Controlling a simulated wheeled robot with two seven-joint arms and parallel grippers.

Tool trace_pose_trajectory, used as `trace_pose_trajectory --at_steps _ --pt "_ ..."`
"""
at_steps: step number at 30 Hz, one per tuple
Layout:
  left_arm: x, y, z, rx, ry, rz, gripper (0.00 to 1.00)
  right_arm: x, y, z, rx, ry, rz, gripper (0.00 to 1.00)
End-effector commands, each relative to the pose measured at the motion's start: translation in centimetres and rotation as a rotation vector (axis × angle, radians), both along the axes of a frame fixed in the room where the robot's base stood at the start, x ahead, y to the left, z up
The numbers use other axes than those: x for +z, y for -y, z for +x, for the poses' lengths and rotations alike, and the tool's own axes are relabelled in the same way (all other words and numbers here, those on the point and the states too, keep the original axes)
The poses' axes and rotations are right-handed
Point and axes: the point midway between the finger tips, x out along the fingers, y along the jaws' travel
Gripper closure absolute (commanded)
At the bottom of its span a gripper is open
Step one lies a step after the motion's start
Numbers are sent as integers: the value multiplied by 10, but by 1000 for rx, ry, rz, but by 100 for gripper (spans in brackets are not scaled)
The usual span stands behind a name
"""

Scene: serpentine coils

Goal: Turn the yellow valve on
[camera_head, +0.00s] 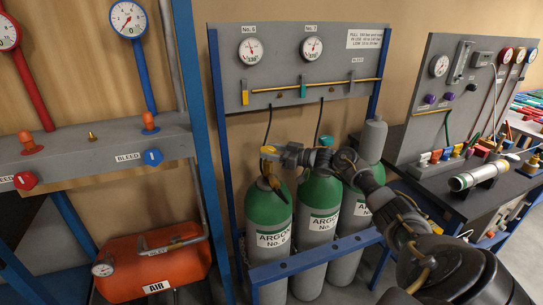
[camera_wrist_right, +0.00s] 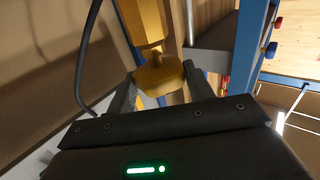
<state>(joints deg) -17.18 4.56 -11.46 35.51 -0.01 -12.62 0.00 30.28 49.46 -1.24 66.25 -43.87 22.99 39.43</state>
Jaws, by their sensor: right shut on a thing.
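The yellow valve knob (camera_wrist_right: 160,76) shows in the right wrist view, with a yellow body above it. My right gripper (camera_wrist_right: 158,88) has one finger on each side of the knob and is shut on it. In the head view my right gripper (camera_head: 271,157) is at the top of the green and grey ARGON No. 6 cylinder (camera_head: 270,225). There the arm and fingers hide much of the valve, and only small yellow parts show. I cannot read how far the knob is turned. My left gripper is not in view.
Two more argon cylinders (camera_head: 318,215) stand to the right behind a blue rail (camera_head: 310,258). A gauge panel (camera_head: 300,70) is above, with a dark hose (camera_head: 267,130) hanging near the gripper. A blue post (camera_head: 207,110) and an orange air tank (camera_head: 155,265) are on the left.

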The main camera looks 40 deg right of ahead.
Motion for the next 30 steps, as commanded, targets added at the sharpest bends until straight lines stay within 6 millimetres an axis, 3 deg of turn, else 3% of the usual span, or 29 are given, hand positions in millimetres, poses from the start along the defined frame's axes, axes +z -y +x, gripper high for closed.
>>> trace_pose_trajectory --at_steps 8,9,14,23,30 --pt "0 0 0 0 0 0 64 1 0 0 1 1 0 71" --pt "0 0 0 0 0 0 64 1 0 0 1 1 0 45" --pt "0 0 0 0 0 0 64 1 0 0 1 1 0 26" --pt "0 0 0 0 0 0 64 0 1 -2 0 0 0 26" --pt "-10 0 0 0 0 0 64 -4 19 -32 -1 -2 -3 26"
